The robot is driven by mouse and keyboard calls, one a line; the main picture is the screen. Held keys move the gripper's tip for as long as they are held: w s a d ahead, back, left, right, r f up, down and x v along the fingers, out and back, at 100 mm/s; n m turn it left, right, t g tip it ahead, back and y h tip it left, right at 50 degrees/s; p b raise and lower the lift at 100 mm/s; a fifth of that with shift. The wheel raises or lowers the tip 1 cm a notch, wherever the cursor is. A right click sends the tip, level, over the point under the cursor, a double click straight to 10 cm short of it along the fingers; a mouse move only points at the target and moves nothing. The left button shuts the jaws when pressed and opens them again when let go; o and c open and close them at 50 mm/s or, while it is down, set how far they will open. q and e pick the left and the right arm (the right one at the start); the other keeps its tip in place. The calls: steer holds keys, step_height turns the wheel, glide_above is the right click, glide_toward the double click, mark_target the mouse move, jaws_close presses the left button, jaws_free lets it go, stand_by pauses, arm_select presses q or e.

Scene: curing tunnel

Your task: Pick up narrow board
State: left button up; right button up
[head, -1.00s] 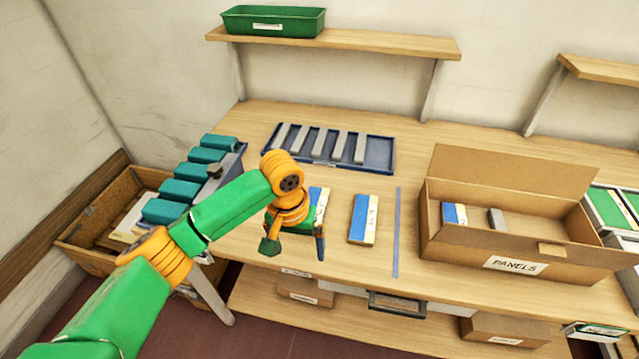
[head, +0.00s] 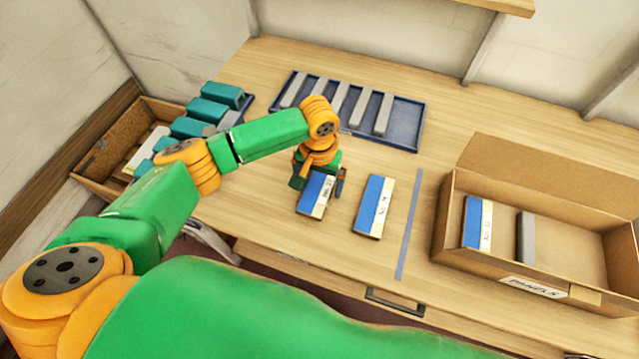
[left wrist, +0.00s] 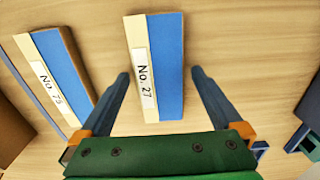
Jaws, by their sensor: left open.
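A blue and cream board marked No. 27 lies flat on the table under my left gripper (head: 318,184); it shows in the head view (head: 315,196) and the left wrist view (left wrist: 168,65). A similar board with another number lies to its right in the head view (head: 374,206) and to the left in the wrist view (left wrist: 66,68). I cannot tell clearly which is narrower. My left gripper is open above the No. 27 board, its fingers on either side in the wrist view (left wrist: 160,77). My right gripper is not in view.
A blue tray (head: 410,135) with several grey bars lies behind. A cardboard box (head: 448,222) on the right holds a similar blue board and a grey bar. A blue strip (head: 408,225) marks the table. Teal blocks (head: 207,108) stand at the left.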

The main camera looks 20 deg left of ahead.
arm_select(q)
steer(key=shift+w+f, duration=0.25)
steer(key=shift+w, duration=0.05)
steer(key=shift+s+r, duration=0.15)
steer(key=c, duration=1.3)
